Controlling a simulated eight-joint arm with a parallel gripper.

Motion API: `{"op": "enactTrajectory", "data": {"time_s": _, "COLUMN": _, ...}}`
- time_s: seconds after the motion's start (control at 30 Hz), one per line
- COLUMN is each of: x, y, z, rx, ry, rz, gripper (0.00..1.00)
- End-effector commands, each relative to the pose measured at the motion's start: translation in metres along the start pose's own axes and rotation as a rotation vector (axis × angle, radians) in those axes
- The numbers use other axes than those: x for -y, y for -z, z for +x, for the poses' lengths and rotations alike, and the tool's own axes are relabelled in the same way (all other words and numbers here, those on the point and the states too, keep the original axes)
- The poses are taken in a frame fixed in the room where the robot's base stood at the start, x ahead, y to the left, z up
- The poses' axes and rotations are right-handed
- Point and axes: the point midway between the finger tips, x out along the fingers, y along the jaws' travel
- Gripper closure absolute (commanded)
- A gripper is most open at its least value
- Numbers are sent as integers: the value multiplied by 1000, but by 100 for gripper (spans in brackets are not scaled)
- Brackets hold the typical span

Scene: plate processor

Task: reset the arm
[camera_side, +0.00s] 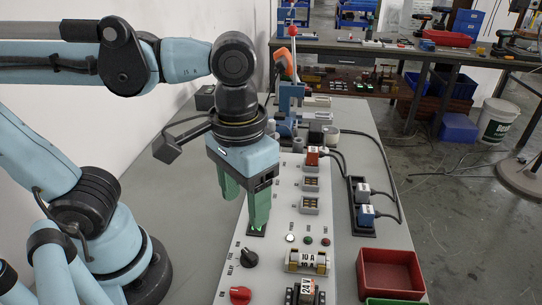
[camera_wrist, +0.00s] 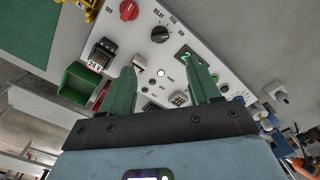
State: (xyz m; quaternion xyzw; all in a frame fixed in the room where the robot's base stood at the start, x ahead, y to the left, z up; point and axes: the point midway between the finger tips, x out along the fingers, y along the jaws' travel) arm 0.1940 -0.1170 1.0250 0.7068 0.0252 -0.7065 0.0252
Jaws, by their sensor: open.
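My gripper (camera_side: 243,205) points down over the left part of the grey control panel (camera_side: 230,280) in the side view. Its two green fingers are apart and nothing shows between them. The fingers also show in the wrist view (camera_wrist: 163,85), spread above the panel's face (camera_wrist: 205,45). In the side view a fingertip overlaps a small dark display near the panel's left edge; whether it touches cannot be told. A black knob (camera_side: 249,258) and a red knob (camera_side: 240,295) sit nearer the front of the panel.
A red bin (camera_side: 390,270) stands right of the panel, with a green bin edge (camera_side: 395,301) in front. A black socket strip (camera_side: 360,205) with plugs and cables lies to the right. A press-like device (camera_side: 290,95) stands behind. Bare table lies left of the panel.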

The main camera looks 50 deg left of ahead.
Motion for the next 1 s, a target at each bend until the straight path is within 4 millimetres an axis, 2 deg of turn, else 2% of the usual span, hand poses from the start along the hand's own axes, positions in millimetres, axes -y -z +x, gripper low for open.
{"op": "enactTrajectory", "data": {"time_s": 0.23, "x": 0, "y": 0, "z": 0, "rx": -2, "ry": -1, "rz": 0, "gripper": 38}}
{"op": "enactTrajectory", "data": {"time_s": 0.37, "x": 8, "y": 13, "z": 7, "rx": -52, "ry": -32, "rz": -1, "gripper": 38}}
{"op": "enactTrajectory", "data": {"time_s": 0.47, "x": 24, "y": 35, "z": 18, "rx": -154, "ry": -74, "rz": 6, "gripper": 38}}
{"op": "enactTrajectory", "data": {"time_s": 0.6, "x": 56, "y": 69, "z": 30, "rx": -349, "ry": -96, "rz": 25, "gripper": 38}}
{"op": "enactTrajectory", "data": {"time_s": 0.7, "x": 80, "y": 86, "z": 34, "rx": -473, "ry": -77, "rz": 40, "gripper": 38}}
{"op": "enactTrajectory", "data": {"time_s": 0.83, "x": 102, "y": 99, "z": 36, "rx": -581, "ry": -40, "rz": 57, "gripper": 38}}
{"op": "enactTrajectory", "data": {"time_s": 1.0, "x": 110, "y": 103, "z": 35, "rx": -623, "ry": -20, "rz": 69, "gripper": 38}}
